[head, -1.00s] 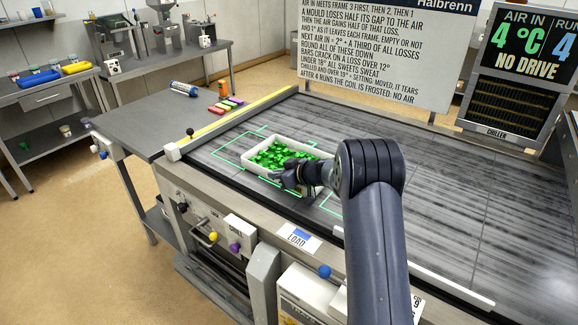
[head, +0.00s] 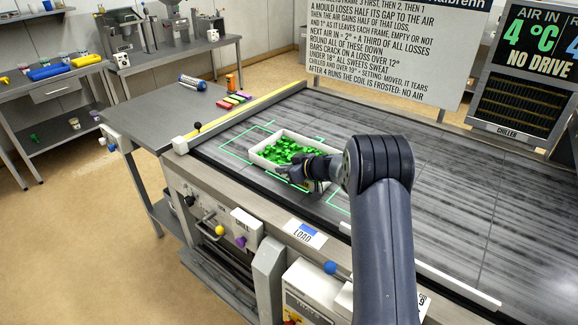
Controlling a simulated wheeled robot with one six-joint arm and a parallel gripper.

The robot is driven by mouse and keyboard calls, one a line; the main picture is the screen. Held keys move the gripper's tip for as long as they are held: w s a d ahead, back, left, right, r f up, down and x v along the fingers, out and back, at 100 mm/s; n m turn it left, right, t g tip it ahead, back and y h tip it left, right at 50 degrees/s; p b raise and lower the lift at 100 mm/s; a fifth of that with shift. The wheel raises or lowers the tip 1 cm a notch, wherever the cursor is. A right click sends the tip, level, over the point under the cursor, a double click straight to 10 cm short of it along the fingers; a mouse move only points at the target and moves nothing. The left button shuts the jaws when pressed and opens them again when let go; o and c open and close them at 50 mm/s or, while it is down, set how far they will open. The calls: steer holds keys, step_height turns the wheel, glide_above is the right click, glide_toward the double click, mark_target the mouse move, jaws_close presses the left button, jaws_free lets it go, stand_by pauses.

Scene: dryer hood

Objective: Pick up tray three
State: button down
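A white rectangular tray (head: 257,158) full of green pieces (head: 288,149) is on the dark streaked bench top, among green outlines. No number can be read on it, so I cannot tell whether it is tray three. My gripper (head: 291,174) is at the tray's near long side, low over the bench, and seems to touch the wall. The fingers are small and dark, and partly hidden by the wrist. I cannot tell whether they are closed on the rim or whether the tray is lifted.
Green outlines (head: 236,154) mark the bench top. A yellow strip (head: 255,109) runs along its left edge. A side table (head: 150,115) holds a bottle (head: 192,82) and coloured bars (head: 233,99). The chiller (head: 515,80) and a text sign (head: 385,50) stand behind. Bench to the right is clear.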

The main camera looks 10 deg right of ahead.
steer(key=shift+r, duration=0.2)
steer(key=shift+r+b, duration=0.6)
steer(key=shift+r, duration=0.25)
steer(key=shift+s+d+r+b, duration=0.2)
steer(key=shift+d+r+b, duration=0.1)
steer(key=shift+r+b, duration=0.3)
steer(key=s+d+b, duration=0.5)
steer(key=s+d, duration=0.7)
steer(key=shift+s+r+b, duration=0.15)
steer(key=shift+s+b, duration=0.05)
steer(key=shift+b, duration=0.2)
steer(key=shift+r, duration=0.1)
steer(key=shift+r, duration=0.9)
